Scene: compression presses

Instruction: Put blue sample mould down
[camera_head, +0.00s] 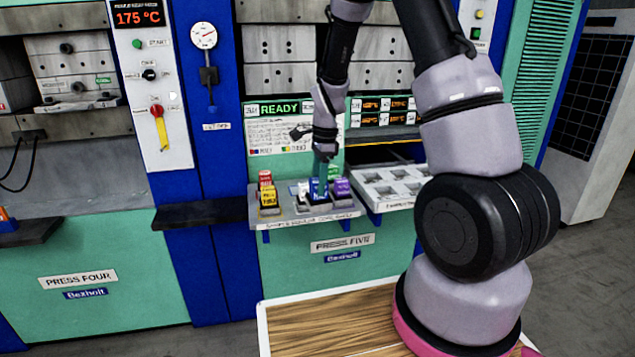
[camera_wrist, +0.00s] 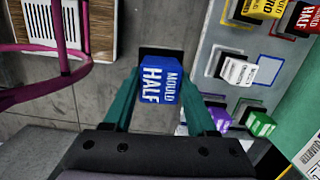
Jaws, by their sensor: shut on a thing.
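My gripper (camera_head: 320,172) is shut on the blue sample mould (camera_head: 318,188), which is marked MOULD HALF. In the wrist view the blue mould (camera_wrist: 160,85) sits between the two teal fingers (camera_wrist: 160,100), with grey floor behind it. There it appears beside the sample shelf (camera_wrist: 222,40), near its front edge. In the head view the mould shows in front of the shelf (camera_head: 284,214), between a white mould (camera_head: 303,191) and a purple mould (camera_head: 342,187). I cannot tell its height over the shelf. The fingertips are partly hidden behind the mould.
A yellow mould (camera_head: 268,196) and a red mould (camera_head: 265,178) stand at the shelf's left. A pale tray with recesses (camera_head: 385,203) adjoins on the right. Press five's READY panel (camera_head: 290,125) is behind. A dark ledge (camera_head: 200,214) juts out at the left.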

